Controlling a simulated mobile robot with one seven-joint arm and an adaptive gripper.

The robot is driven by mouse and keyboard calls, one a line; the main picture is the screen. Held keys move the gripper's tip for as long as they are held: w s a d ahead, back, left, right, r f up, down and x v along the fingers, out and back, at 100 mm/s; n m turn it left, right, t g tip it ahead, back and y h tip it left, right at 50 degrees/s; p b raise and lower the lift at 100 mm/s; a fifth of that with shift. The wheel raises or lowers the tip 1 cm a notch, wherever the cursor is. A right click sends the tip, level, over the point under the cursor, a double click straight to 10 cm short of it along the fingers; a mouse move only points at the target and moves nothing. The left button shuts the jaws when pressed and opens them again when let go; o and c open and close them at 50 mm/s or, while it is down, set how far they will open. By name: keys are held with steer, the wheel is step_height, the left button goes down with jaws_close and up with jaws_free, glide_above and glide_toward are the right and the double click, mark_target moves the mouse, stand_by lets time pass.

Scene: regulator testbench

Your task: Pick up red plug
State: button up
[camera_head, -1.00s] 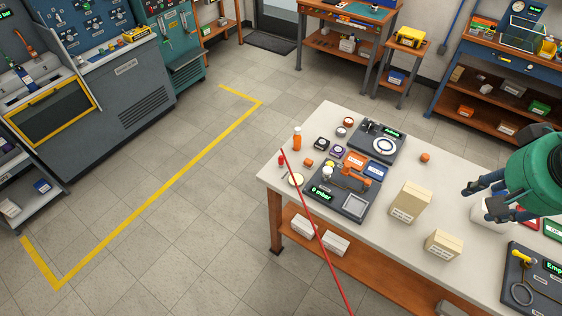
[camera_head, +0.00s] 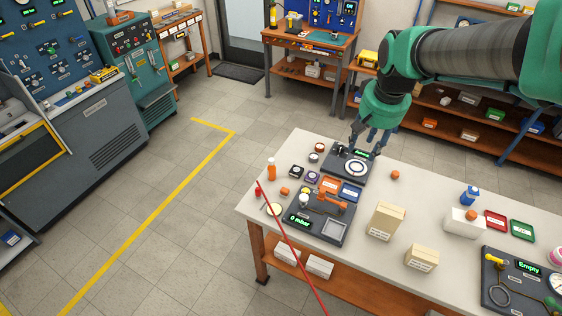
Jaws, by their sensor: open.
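A small red object, which looks like the red plug (camera_head: 258,190), is at the left edge of the white table (camera_head: 400,275). It is too small to make out its shape. My gripper (camera_head: 367,147) is open, with its fingers pointing down over the back of the table. It is above or beside the dark unit with a round white dial (camera_head: 350,165), well to the right of the red object and apart from it. I see nothing between the fingers.
A thin red line (camera_head: 290,244) runs from near the red object toward the bottom. Cream boxes (camera_head: 385,221) stand further right.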

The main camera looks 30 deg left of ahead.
steer(key=w+a+f+n+p, duration=0.1)
steer(key=w+a+f, duration=0.1)
steer(key=a, duration=0.3)
steer(key=w+a+f, duration=0.1)
steer(key=a+f, duration=0.2)
steer(key=a, duration=0.2)
steer(key=n+g+h+p, duration=0.1)
steer(key=n+g+p, duration=0.1)
steer(key=n+p, duration=0.1)
glide_above(258, 189)
step_height(258, 189, down, 21)
steer(key=shift+a+f, duration=0.2)
steer(key=shift+f+p, duration=0.3)
steer(key=shift+f, duration=4)
steer(key=shift+f, duration=0.1)
steer(key=shift+d+f, duration=0.15)
steer(key=shift+f, duration=2.35)
